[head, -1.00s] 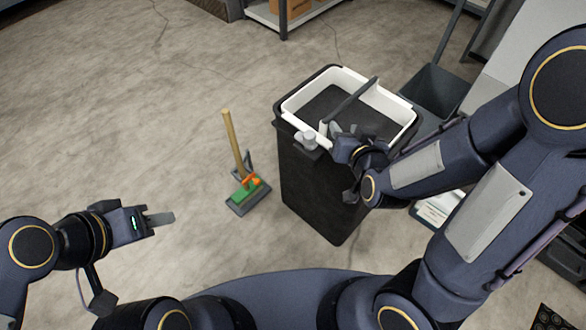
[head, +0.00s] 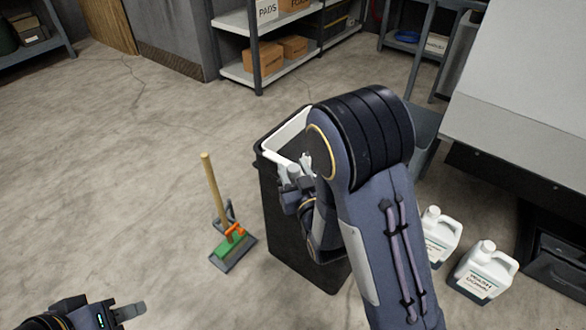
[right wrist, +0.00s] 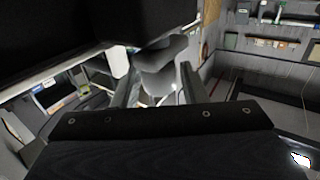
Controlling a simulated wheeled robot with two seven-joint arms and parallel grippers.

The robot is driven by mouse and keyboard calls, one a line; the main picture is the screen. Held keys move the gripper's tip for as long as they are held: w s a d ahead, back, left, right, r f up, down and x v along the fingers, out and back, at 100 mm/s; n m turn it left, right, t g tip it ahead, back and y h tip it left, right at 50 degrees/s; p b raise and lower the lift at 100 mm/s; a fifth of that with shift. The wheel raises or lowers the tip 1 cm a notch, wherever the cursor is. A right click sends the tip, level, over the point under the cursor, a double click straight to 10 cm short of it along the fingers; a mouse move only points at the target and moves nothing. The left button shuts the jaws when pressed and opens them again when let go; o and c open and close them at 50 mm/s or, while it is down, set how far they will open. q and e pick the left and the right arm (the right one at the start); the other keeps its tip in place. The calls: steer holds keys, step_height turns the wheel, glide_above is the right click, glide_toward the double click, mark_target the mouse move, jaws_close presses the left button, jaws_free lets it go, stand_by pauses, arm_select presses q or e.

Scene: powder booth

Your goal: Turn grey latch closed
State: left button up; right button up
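A black bin (head: 272,215) with a white inner rim (head: 287,138) stands on the floor in the head view, partly hidden by my right arm. The grey latch (head: 290,172) is a small light-grey knob at the bin's near top corner. My right gripper (head: 306,162) is right at it, mostly hidden behind my arm. In the right wrist view, the two fingers (right wrist: 160,85) stand apart with the grey latch (right wrist: 163,62) between them; firm contact on both sides is not clear. My left gripper (head: 130,312) is low at the left, away from the bin; its jaw gap is not visible.
White jugs (head: 482,272) stand on the floor at the right, beside a grey bench (head: 500,120). Shelves with boxes (head: 275,55) are at the back. The left floor is clear.

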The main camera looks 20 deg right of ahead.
steer(key=shift+w, duration=0.3)
steer(key=c, duration=0.7)
